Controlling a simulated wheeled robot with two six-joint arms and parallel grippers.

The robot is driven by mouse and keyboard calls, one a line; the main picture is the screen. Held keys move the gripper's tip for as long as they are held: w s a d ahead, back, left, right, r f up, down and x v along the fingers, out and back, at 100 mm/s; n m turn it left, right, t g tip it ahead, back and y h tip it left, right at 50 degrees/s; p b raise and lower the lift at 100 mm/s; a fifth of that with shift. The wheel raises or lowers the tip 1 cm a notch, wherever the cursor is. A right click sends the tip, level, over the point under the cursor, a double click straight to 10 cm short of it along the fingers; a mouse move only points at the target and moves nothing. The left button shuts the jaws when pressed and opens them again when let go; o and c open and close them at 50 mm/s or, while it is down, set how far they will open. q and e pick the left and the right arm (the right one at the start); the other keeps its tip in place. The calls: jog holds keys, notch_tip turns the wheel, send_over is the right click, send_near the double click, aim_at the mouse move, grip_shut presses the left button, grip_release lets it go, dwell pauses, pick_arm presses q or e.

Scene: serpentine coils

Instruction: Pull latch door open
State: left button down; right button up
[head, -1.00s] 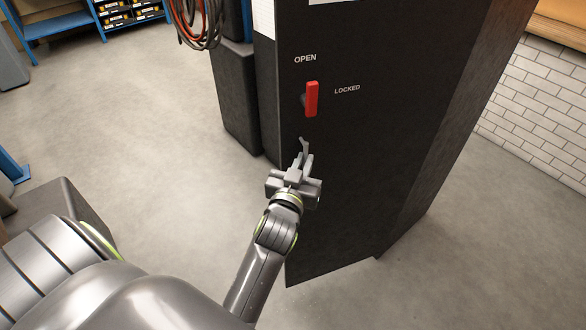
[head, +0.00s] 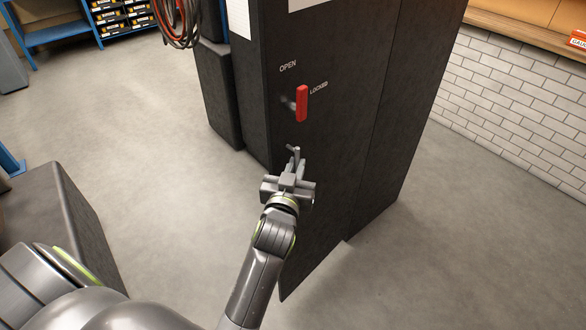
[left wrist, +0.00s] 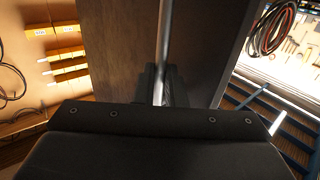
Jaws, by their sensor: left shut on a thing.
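The latch door (head: 325,170) is a tall black panel, standing at an angle to the wall behind. Its red latch lever (head: 302,104) points up and down beneath the words OPEN and LOCKED. My left gripper (head: 293,158) is at the door face below the lever, apart from it. It is shut on a slim grey door handle, mostly hidden by the gripper in the head view. In the left wrist view a pale upright bar (left wrist: 166,40) runs between the dark fingers. My right gripper is not in view.
A dark block (head: 221,100) and hanging cables (head: 180,22) stand beyond the door on the left. A dark box (head: 78,225) is at the lower left. A white brick wall (head: 510,95) is at right. Open grey floor (head: 165,130) lies left of the door.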

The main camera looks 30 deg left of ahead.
pick_arm(q)
jog(key=shift+w+d+r, duration=0.1)
jog(key=shift+d+r, duration=0.3)
jog(key=shift+d, duration=0.05)
jog(key=shift+a, duration=0.1)
